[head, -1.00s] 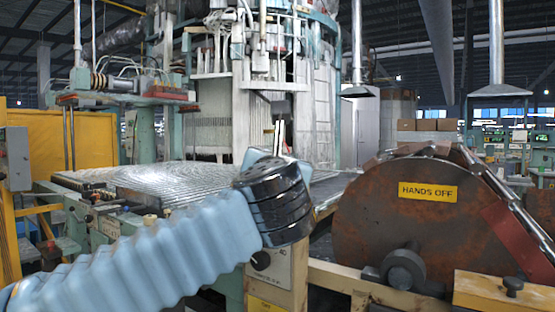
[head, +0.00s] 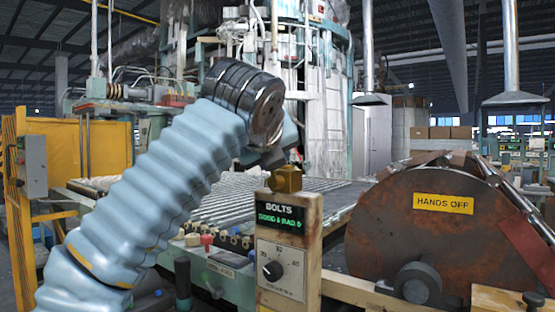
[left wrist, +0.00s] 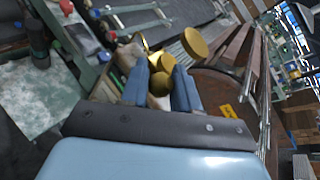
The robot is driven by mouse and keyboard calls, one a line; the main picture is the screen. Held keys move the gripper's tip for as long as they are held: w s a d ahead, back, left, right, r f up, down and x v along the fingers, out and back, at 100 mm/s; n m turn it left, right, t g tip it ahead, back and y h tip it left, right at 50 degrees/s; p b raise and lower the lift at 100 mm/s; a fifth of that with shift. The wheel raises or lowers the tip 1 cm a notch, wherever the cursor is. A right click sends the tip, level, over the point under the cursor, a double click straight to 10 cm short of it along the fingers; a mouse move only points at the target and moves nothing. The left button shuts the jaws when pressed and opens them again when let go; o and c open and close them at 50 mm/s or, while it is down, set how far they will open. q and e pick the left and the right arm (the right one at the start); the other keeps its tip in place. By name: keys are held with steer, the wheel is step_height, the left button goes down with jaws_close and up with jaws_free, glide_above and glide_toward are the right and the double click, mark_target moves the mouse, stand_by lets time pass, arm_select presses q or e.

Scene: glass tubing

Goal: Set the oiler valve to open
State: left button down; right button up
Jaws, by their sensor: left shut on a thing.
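A brass fitting, seemingly the oiler valve (head: 286,180), sits on top of a wooden post in the head view. My left gripper (head: 274,158) is at its upper left, largely hidden behind my own wrist. In the left wrist view, the blue fingers of my left gripper (left wrist: 160,80) are shut on a small rounded brass part of the oiler valve (left wrist: 161,62). A larger brass disc (left wrist: 195,43) shows just beyond the right finger. The valve's setting cannot be told. My right gripper is not in view.
A large rusty drum marked "HANDS OFF" (head: 400,235) stands close on the right. A ribbed metal bed (head: 330,195) lies behind the post.

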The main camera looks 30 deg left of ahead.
arm_select(q)
steer(key=shift+a+n+h, duration=0.2)
steer(key=shift+n+h, duration=0.2)
steer(key=shift+w+g, duration=0.1)
steer(key=shift+g, duration=0.2)
steer(key=c, duration=0.9)
jaws_free()
steer(key=shift+a+r, duration=0.1)
steer(key=shift+c, duration=0.2)
